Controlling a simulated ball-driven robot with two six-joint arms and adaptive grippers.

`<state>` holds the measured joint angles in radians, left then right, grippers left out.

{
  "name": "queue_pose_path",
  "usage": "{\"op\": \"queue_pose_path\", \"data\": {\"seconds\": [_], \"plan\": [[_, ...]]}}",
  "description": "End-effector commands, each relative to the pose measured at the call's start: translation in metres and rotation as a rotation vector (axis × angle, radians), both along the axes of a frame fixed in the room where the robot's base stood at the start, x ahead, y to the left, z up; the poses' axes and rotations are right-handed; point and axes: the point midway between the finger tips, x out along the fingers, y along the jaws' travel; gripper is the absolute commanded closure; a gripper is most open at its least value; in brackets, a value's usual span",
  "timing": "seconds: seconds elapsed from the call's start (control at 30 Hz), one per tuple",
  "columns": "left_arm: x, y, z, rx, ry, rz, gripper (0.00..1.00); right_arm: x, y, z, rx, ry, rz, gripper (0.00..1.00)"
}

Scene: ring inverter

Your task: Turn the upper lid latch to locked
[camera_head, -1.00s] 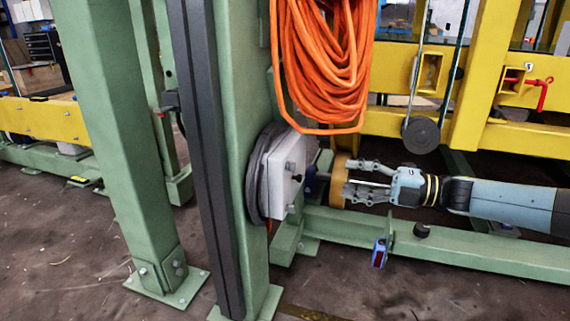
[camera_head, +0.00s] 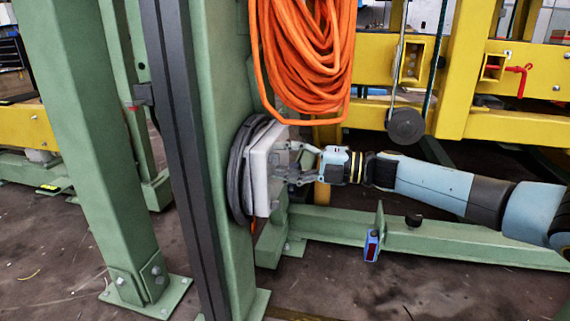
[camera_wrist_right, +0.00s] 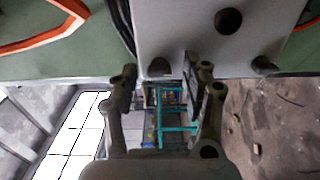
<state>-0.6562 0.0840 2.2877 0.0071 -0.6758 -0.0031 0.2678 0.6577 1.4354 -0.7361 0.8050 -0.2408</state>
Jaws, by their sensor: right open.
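The grey box (camera_head: 258,172) is mounted on the green post, with dark cable looped behind it. In the right wrist view its face (camera_wrist_right: 185,30) shows two dark latch knobs along the near edge. The upper lid latch (camera_wrist_right: 160,67), the one nearer the orange cable, lies between my right fingertips. The other latch (camera_wrist_right: 265,65) is outside the fingers, to the right. My right gripper (camera_head: 285,163) is open and close to the box face; whether its fingers touch the latch I cannot tell. In the head view its fingers hide the latch. My left gripper is not in view.
A coil of orange cable (camera_head: 305,60) hangs just above the box. A black round weight (camera_head: 405,126) hangs above my right forearm. A green floor beam (camera_head: 450,245) carrying a small blue device (camera_head: 371,246) runs below it. A dark round knob (camera_wrist_right: 228,20) sits on the box face.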

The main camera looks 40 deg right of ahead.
Motion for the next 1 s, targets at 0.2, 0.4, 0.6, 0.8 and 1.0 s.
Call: {"op": "queue_pose_path", "data": {"seconds": [0.2,0.4,0.6,0.8,1.0], "plan": [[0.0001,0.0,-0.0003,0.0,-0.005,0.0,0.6,0.001,0.0008,0.0005,-0.001,-0.001,0.0,0.52],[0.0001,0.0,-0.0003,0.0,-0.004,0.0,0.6,0.0008,0.0007,0.0004,0.0,0.0,0.0,0.7],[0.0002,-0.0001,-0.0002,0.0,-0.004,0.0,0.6,0.0008,0.0006,0.0002,0.0,0.0,0.0,0.96],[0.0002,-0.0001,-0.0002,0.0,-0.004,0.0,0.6,0.0007,0.0006,-0.0001,-0.003,-0.001,0.0,1.0],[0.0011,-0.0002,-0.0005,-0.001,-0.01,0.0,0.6,0.0006,0.0005,-0.0005,-0.035,-0.028,0.0,1.0]]}}
